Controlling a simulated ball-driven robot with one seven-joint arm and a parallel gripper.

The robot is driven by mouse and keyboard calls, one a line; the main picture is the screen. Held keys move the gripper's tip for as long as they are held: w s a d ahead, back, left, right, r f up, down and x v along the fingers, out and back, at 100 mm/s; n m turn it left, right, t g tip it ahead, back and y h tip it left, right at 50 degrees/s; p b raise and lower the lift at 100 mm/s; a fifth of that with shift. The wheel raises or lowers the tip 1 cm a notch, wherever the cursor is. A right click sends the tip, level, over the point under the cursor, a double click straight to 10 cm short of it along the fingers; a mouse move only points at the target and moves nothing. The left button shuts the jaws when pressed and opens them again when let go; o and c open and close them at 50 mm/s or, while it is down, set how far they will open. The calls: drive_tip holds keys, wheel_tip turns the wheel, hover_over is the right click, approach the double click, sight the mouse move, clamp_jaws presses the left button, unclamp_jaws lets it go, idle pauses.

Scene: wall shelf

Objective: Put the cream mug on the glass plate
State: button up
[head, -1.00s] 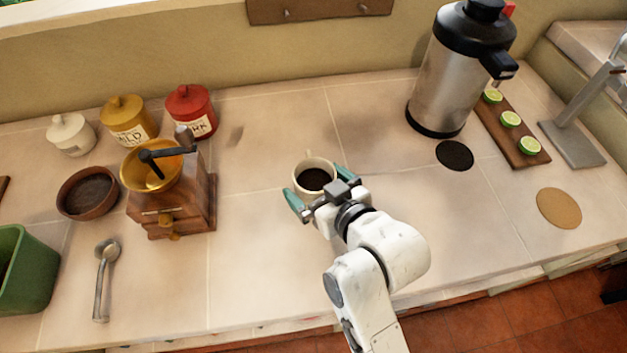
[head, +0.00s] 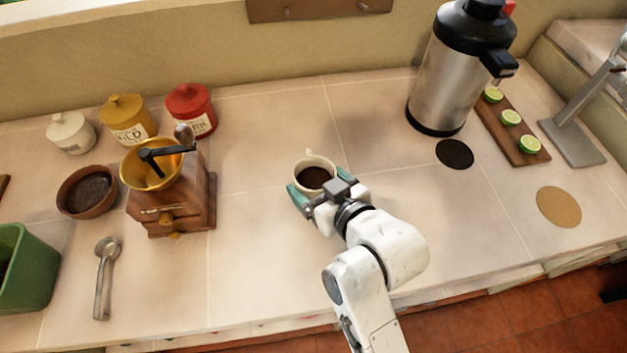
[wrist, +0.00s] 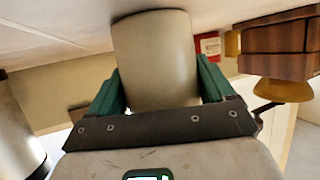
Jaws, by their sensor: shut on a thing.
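The cream mug (head: 313,160), holding dark liquid, stands upright on the tiled counter in the middle of the head view, its handle on the far side. My gripper (head: 317,186) is shut on the mug, with green fingers on its two sides. In the wrist view the mug (wrist: 155,58) sits between the fingers of my gripper (wrist: 158,85). I cannot see whether its base touches the counter. I see no glass plate in either view.
A wooden coffee grinder (head: 172,195) stands to the left, a steel dispenser (head: 447,85) to the right. A black disc (head: 455,154), a tan disc (head: 559,207) and a board with limes (head: 510,130) lie right. Counter around the mug is clear.

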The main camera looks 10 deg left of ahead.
sight(305, 164)
drive_tip(key=shift+c, duration=0.3)
drive_tip(key=shift+r, duration=0.25)
drive_tip(key=shift+r, duration=1.35)
drive_tip(key=s+d+r+p, duration=0.2)
drive_tip(key=d+r, duration=0.1)
drive_tip(key=s+d+r+p, duration=0.2)
drive_tip(key=s+d+r, duration=0.1)
drive_tip(key=d, duration=0.1)
drive_tip(key=s+d+r+p, duration=0.2)
drive_tip(key=s+d+r, duration=0.1)
drive_tip(key=d+r, duration=0.1)
drive_tip(key=shift+d, duration=0.1)
